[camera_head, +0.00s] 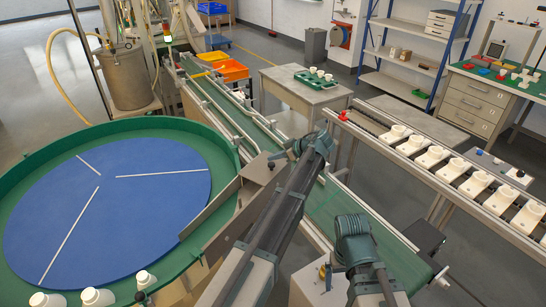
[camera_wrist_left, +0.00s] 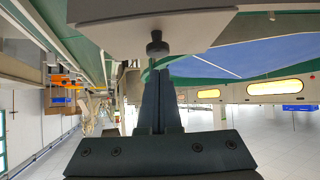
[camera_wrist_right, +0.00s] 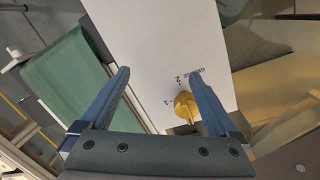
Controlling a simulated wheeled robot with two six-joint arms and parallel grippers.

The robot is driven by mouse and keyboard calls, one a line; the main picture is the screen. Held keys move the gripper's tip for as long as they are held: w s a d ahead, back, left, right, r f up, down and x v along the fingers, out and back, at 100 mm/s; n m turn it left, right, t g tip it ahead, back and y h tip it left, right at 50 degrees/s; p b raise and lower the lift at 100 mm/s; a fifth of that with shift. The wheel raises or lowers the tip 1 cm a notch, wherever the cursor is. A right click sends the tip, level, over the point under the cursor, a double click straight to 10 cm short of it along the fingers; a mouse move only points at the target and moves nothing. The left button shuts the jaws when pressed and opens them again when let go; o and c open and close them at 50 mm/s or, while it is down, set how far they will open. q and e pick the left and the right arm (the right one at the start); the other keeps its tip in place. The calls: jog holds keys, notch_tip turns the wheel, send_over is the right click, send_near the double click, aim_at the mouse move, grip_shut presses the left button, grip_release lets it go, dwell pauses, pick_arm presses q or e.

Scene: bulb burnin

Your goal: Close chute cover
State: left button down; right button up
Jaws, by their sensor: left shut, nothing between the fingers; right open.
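The chute cover appears to be the grey metal plate (camera_head: 258,170) between the turntable and the conveyor. A black knob (camera_wrist_left: 157,46) stands on a grey plate (camera_wrist_left: 110,14) in the left wrist view. My left gripper (camera_head: 276,160) is at that plate; its fingers (camera_wrist_left: 157,72) are shut with nothing between them, close to the knob. Whether they touch it I cannot tell. My right gripper (camera_head: 328,270) is open over a white panel. In the right wrist view, a yellow knob (camera_wrist_right: 185,104) on the panel (camera_wrist_right: 160,40) shows near the right finger.
The blue turntable (camera_head: 130,190) with a green rim (camera_head: 215,165) lies left, with several white cups (camera_head: 98,297) at its front. A green conveyor (camera_head: 350,215) runs behind my arms. A rack of white holders (camera_head: 455,170) stands right. Open floor shows beyond.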

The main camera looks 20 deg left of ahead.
pick_arm(q)
jog(key=shift+d+f, duration=0.15)
jog(key=shift+f, duration=0.1)
pick_arm(e)
jog(key=shift+f, duration=0.3)
